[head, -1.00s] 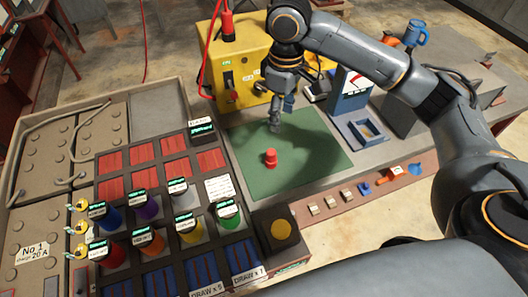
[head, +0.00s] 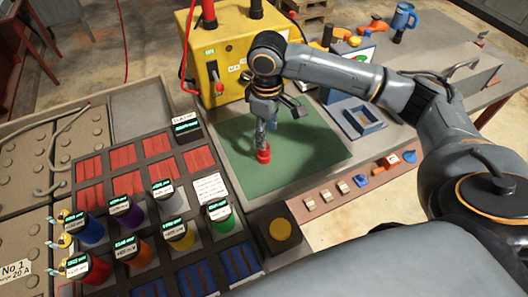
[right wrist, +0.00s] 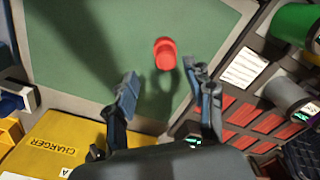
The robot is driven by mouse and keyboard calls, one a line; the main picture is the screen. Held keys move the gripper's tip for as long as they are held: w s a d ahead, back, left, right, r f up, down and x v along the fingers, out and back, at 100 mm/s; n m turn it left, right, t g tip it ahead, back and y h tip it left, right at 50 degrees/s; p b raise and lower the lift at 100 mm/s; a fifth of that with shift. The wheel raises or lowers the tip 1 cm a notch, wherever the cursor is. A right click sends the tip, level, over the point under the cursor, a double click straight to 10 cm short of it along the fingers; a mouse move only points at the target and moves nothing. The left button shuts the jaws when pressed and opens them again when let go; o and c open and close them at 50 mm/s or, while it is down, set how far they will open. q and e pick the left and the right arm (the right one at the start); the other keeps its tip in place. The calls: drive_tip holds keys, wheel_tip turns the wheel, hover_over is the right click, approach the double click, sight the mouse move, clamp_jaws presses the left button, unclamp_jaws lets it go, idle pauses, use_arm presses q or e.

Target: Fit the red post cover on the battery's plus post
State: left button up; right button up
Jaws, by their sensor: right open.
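The red post cover (head: 264,155) stands upright on the green mat (head: 315,148); it also shows in the right wrist view (right wrist: 165,54). My right gripper (head: 265,139) is open right at the cover, pointing down from behind it. In the right wrist view its two fingers (right wrist: 163,80) are spread apart, with the cover just beyond the tips and between their lines; nothing is held. A beige block with round caps and cables (head: 25,232), labelled No 1, charge 20 A, lies at the left and looks like a battery. I cannot make out its plus post. My left gripper is out of view.
A yellow charger (head: 228,62) stands behind the mat. A rack of coloured cylinders and red and blue slots (head: 128,182) fills the left front. A blue-framed tray (head: 362,120) sits right of the mat.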

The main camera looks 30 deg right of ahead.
sight(264, 152)
drive_tip(key=shift+s+a+f+p, duration=0.15)
drive_tip(key=shift+f+p, duration=0.1)
drive_tip(key=shift+f, duration=1.25)
drive_tip(key=shift+s+a+f+p, duration=0.1)
drive_tip(key=shift+a+f+p, duration=0.1)
drive_tip(key=shift+f, duration=1.3)
clamp_jaws()
